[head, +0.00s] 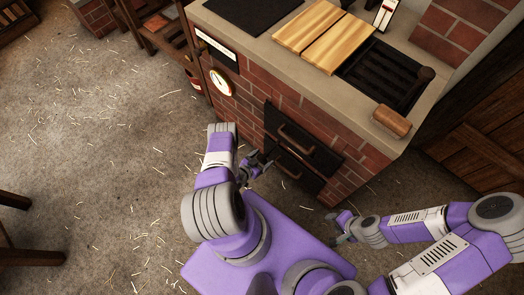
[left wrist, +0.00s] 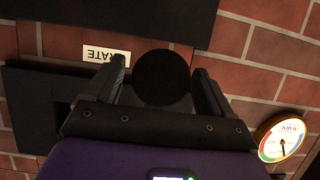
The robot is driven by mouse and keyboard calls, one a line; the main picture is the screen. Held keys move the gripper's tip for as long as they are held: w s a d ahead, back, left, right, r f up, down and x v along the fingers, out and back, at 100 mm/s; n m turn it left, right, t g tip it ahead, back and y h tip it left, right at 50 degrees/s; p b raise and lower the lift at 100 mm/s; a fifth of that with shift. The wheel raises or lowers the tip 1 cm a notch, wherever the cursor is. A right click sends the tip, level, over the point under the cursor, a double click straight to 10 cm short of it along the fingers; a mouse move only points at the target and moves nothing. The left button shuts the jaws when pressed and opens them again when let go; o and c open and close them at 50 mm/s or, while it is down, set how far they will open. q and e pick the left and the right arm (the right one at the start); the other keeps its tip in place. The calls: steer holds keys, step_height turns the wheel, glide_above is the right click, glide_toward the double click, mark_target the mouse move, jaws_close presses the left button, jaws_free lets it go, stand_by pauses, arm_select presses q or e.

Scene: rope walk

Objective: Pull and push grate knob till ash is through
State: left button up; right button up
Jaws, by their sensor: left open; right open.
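The grate knob (left wrist: 163,77) is a round black knob in the left wrist view, seen face-on between the fingers of my left gripper (left wrist: 165,85). The fingers stand open on either side of it, and I cannot tell whether they touch it. In the head view my left gripper (head: 260,168) is at the brick front of the stove (head: 245,106), and the knob is not clear there. My right gripper (head: 341,228) is open and empty, low in front of the stove. No ash shows.
Dark doors (head: 303,138) with bar handles are in the stove front, close to my left gripper. A round dial gauge (head: 220,82) is further left. Wooden boards (head: 321,36) and a wooden roller-like piece (head: 391,122) are on top. The straw-strewn floor (head: 110,140) at left is largely clear.

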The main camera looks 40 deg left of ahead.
arm_select(q)
steer(key=p+v, duration=0.2)
steer(key=v, duration=0.5)
steer(key=shift+s+r+p, duration=0.1)
steer(key=shift+s+p, duration=0.2)
